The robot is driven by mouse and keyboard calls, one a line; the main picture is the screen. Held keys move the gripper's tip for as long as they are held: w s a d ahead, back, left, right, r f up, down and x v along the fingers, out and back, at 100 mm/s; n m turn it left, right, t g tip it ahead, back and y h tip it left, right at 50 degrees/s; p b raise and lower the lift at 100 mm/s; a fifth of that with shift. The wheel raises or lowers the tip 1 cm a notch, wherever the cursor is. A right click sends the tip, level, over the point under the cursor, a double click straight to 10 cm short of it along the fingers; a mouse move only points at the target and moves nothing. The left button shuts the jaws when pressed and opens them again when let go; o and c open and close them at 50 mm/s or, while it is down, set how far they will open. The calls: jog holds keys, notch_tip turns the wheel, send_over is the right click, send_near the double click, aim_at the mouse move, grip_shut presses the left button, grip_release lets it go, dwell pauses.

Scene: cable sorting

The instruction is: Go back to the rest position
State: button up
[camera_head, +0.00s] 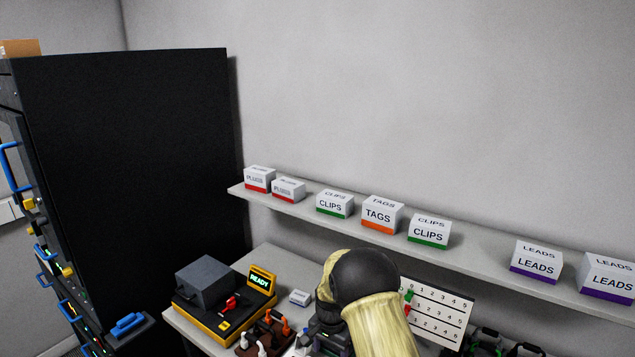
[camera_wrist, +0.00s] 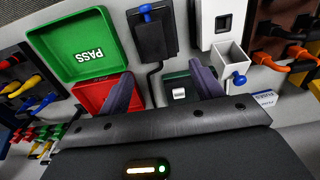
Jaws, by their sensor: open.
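My gripper (camera_wrist: 160,72) shows in the wrist view with its two dark purple fingers spread wide. No object is held between them. Beyond the fingers lie a green tray marked PASS (camera_wrist: 75,48), a red tray (camera_wrist: 97,92) and a dark device with a blue knob (camera_wrist: 152,38). In the head view my arm, with a black joint and pale yellow link, reaches over the table (camera_head: 262,262) at the bottom centre. It hides part of the table and most of my gripper there.
A shelf (camera_head: 290,208) with labelled boxes runs along the wall. A tall black rack (camera_head: 130,150) stands at left. A yellow-based tester reading READY (camera_head: 262,281) and a numbered white board (camera_head: 438,308) flank my arm. Cables (camera_wrist: 285,55) hang at the wrist view's right.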

jog(key=shift+s+d+r, duration=0.15)
jog(key=shift+d+r, duration=0.25)
jog(key=shift+r, duration=0.25)
jog(key=s+d+r+n+t+b, duration=0.1)
jog(key=s+d+r+n, duration=0.2)
jog(key=s+d+r, duration=0.45)
jog(key=s+d+r+n+b, duration=0.1)
jog(key=s+d+r, duration=0.1)
jog(key=s, duration=0.6)
jog(key=s+d+r+n+t, duration=0.1)
jog(key=s+r, duration=0.3)
jog(key=s, duration=0.5)
jog(key=shift+s+d+r+n+t+b, duration=0.2)
jog(key=shift+d+r+n+t+b, duration=0.15)
jog(key=shift+n, duration=0.45)
